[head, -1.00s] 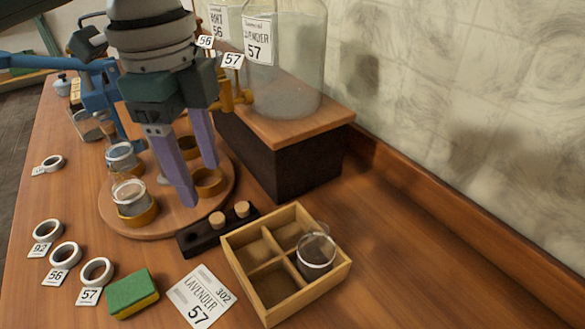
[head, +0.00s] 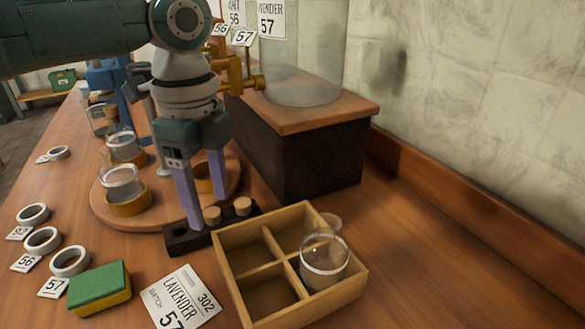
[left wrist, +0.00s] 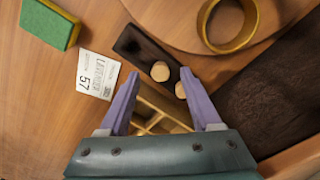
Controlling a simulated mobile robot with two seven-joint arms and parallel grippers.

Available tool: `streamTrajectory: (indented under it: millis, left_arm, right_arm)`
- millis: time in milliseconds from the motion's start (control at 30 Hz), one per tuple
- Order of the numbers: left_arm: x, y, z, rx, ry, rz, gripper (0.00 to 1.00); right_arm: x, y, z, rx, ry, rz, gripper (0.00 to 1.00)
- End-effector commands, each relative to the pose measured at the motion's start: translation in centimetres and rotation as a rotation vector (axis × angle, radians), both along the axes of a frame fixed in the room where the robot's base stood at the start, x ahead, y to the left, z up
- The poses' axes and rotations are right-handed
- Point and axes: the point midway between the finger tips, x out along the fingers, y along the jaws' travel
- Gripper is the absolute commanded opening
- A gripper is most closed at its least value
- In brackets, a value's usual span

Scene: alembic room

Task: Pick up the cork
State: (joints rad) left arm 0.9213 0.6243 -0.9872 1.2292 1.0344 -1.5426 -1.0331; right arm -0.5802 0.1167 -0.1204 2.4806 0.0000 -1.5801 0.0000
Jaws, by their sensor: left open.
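Two tan corks stand in a black rack (head: 180,240): the left cork (head: 212,215) and the right cork (head: 243,206). My left gripper (head: 207,208) is open and points down over the rack, its purple fingers close to the left cork. In the left wrist view, the left cork (left wrist: 159,71) shows between the open fingertips (left wrist: 160,76); the right cork (left wrist: 181,90) is beside the right fingertip. I cannot tell whether a finger touches either cork. My right gripper is not in view.
A wooden divided crate (head: 232,290) with a glass jar (head: 324,262) stands just right of the rack. A round wooden turntable (head: 100,205) with jars and rings is behind. A label card (head: 182,298) and green sponge (head: 99,287) lie in front. A dark raised stand (head: 318,160) is behind right.

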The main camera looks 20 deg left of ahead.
Motion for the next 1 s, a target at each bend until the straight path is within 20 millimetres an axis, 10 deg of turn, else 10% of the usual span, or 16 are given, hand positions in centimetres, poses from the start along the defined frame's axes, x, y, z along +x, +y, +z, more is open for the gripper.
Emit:
streamTrajectory:
  millis: [367,1000]
  left_arm:
    - [0.0,-0.02,-1.49,0.0,-0.001,-0.001,0.64]
    - [0.01,-0.01,-1.45,0.0,-0.001,-0.001,0.0]
  right_arm:
    - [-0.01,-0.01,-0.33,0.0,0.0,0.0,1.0]
    - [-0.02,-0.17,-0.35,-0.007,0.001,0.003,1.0]
